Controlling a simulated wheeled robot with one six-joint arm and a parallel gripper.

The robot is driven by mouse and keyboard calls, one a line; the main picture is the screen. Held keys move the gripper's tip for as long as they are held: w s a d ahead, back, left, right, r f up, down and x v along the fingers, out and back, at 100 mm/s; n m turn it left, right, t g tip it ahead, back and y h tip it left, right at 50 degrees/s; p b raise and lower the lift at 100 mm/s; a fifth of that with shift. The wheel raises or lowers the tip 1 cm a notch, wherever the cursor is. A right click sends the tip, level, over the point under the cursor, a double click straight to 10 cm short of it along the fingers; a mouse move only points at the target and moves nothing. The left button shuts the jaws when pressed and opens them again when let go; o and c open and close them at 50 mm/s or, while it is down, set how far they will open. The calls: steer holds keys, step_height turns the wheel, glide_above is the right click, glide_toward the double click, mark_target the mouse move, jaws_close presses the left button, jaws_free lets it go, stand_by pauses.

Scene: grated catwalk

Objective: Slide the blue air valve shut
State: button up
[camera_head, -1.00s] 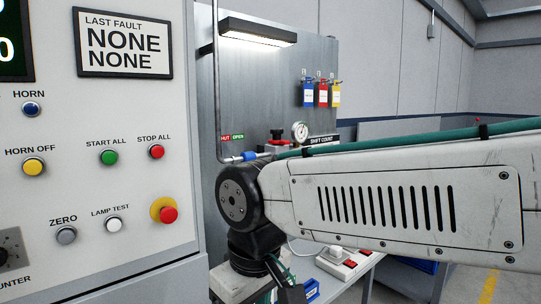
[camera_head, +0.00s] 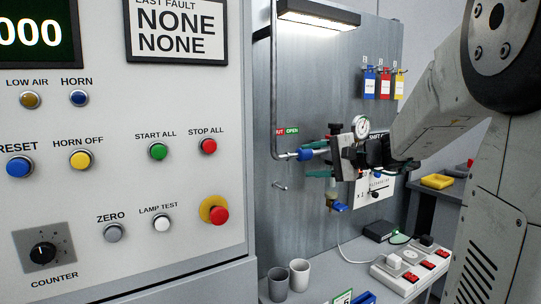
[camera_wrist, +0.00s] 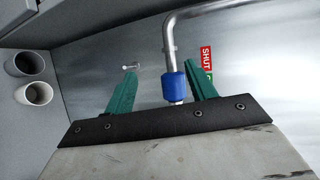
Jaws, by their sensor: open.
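The blue air valve is a blue sleeve (camera_head: 307,154) on a bent metal pipe in front of the grey metal board. A red SHUT label, partly cut off by the pipe, and a green OPEN label (camera_head: 292,131) sit just above it; the sleeve lies toward the OPEN side. My gripper (camera_head: 312,159) is open at the sleeve, its palm to the right. In the wrist view the blue sleeve (camera_wrist: 174,88) shows between the two green fingers (camera_wrist: 163,67), closer to the right one. I cannot tell whether they touch.
A control panel (camera_head: 130,205) with several buttons stands close on the left. A gauge (camera_head: 361,127) is behind my gripper. Below are two cups (camera_head: 299,275) and a power strip (camera_head: 405,268) on the bench. Coloured tags (camera_head: 384,84) hang at upper right.

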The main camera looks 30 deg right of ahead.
mark_target(306, 155)
steer(key=d, duration=0.1)
steer(key=d+t, duration=0.1)
steer(key=w+d+m, duration=0.1)
steer(key=shift+w+d+r+h, duration=0.1)
steer(key=shift+d+r+h, duration=0.2)
steer(key=shift+r, duration=0.1)
steer(key=x, duration=0.7)
steer(key=shift+w, duration=0.2)
